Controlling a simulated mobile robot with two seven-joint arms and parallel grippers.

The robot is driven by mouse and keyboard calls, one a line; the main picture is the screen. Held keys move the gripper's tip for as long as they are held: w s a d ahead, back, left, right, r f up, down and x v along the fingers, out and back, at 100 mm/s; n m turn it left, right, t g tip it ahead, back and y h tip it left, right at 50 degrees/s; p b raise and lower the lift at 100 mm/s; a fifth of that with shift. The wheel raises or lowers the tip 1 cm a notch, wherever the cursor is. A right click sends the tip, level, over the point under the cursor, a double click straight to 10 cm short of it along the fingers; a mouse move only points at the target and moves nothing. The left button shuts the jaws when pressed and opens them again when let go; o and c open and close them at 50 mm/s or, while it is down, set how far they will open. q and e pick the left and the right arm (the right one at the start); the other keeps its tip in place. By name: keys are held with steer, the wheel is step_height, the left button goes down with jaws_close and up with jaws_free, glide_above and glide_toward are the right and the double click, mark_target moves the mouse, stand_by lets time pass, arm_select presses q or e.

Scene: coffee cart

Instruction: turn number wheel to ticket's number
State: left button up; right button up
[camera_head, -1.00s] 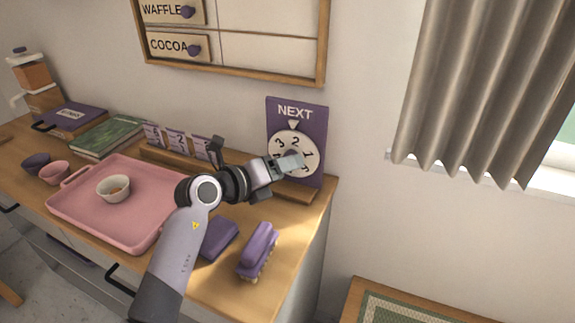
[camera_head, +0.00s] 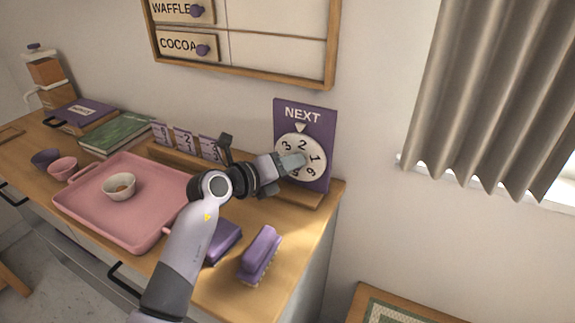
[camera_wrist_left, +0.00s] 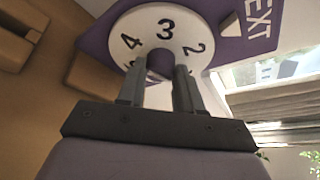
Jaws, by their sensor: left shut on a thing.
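A purple board marked NEXT (camera_head: 303,115) stands against the wall at the counter's right end. Its round white number wheel (camera_head: 301,146) has a white pointer (camera_head: 300,127) above it; the 2 is nearest the pointer, between 3 and 1. My left gripper (camera_head: 292,161) is in front of the wheel, hiding its middle. In the left wrist view the fingers (camera_wrist_left: 158,82) are on either side of a purple knob (camera_wrist_left: 160,64), shut on it. Several small purple tickets (camera_head: 184,140) stand in a wooden rail; the middle one seems to read 2. My right gripper is out of view.
A pink tray (camera_head: 85,212) with a white bowl (camera_head: 118,186) lies left of my arm. A purple brush (camera_head: 261,254) and a purple pad (camera_head: 224,240) lie on the counter below the board. A menu board (camera_head: 275,35) hangs above.

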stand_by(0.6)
arm_select(q)
steer(key=shift+s+d+r+m+y+b, duration=0.1)
steer(key=shift+d+m+y+b, duration=0.05)
steer(key=shift+m+y+b, duration=0.9)
steer(key=shift+d+m+y+b, duration=0.1)
steer(key=shift+m+y+b, duration=0.55)
steer(key=shift+m, duration=0.7)
steer(key=o, duration=1)
steer(key=shift+o, duration=0.2)
steer(key=shift+r, duration=0.1)
